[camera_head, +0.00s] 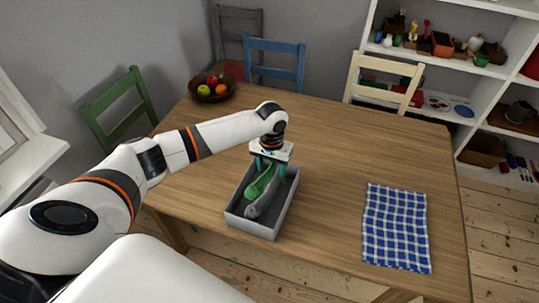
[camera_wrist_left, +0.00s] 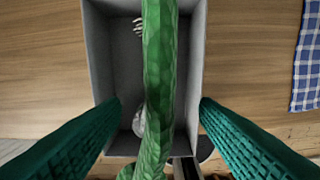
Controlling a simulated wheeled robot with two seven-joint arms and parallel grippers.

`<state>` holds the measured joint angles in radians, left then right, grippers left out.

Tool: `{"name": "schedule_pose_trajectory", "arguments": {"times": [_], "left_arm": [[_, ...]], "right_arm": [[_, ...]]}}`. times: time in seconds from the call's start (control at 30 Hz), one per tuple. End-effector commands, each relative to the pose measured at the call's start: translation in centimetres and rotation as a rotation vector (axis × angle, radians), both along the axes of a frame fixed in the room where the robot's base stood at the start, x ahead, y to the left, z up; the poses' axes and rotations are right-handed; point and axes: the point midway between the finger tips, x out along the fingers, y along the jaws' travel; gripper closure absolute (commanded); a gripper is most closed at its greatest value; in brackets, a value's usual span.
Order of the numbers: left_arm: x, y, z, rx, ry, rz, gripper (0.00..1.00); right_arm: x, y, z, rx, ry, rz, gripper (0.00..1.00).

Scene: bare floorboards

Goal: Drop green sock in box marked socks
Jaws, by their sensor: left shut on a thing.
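The green sock (camera_head: 260,183) hangs from my left gripper (camera_head: 269,165) over the grey open box (camera_head: 252,228) on the table. A grey sock (camera_head: 264,200) lies in the box, just beside or below the green one. In the left wrist view the green sock (camera_wrist_left: 160,75) runs long between the two teal fingers of my left gripper (camera_wrist_left: 158,104), with the box wall (camera_wrist_left: 198,60) around it. I cannot tell whether its lower end touches the box floor. No writing is readable on the box. My right gripper is not in view.
A blue checked cloth (camera_head: 396,228) lies on the wooden table (camera_head: 335,155) to the right. A fruit bowl (camera_head: 213,89) stands at the back left. Chairs stand around the table, and a white shelf (camera_head: 490,72) is behind. The table's middle is clear.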

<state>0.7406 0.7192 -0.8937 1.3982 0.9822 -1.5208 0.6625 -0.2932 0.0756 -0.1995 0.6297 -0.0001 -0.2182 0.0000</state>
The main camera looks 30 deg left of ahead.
Motion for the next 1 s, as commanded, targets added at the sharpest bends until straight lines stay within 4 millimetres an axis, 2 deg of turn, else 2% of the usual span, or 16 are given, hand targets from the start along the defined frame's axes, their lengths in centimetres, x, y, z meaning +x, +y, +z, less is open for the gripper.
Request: {"name": "schedule_pose_trajectory", "arguments": {"times": [0.03, 0.07, 0.27, 0.43, 0.8, 0.87, 1.0], "left_arm": [[-0.1, 0.6, -0.2, -0.001, 0.003, 0.006, 0.66], [-0.1, 0.9, -0.5, -0.002, 0.003, 0.008, 0.66], [0.0, 1.3, -1.7, -0.002, -0.002, 0.007, 0.66], [0.0, 1.3, -3.0, -0.001, -0.002, 0.008, 0.66], [0.0, 1.3, -6.6, -0.001, -0.003, 0.008, 0.66], [0.0, 1.2, -6.8, -0.002, 0.0, 0.01, 0.66], [0.0, 1.2, -8.2, -0.003, -0.001, 0.009, 0.66]], "right_arm": [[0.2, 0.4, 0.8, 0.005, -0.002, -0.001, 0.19], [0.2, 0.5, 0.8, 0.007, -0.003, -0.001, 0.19], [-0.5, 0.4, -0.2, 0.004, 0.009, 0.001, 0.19], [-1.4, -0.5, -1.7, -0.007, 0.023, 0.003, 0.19], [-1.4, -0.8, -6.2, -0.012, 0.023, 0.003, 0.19], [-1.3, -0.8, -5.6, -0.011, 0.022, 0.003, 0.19], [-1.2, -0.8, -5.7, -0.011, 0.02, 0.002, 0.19]]}}
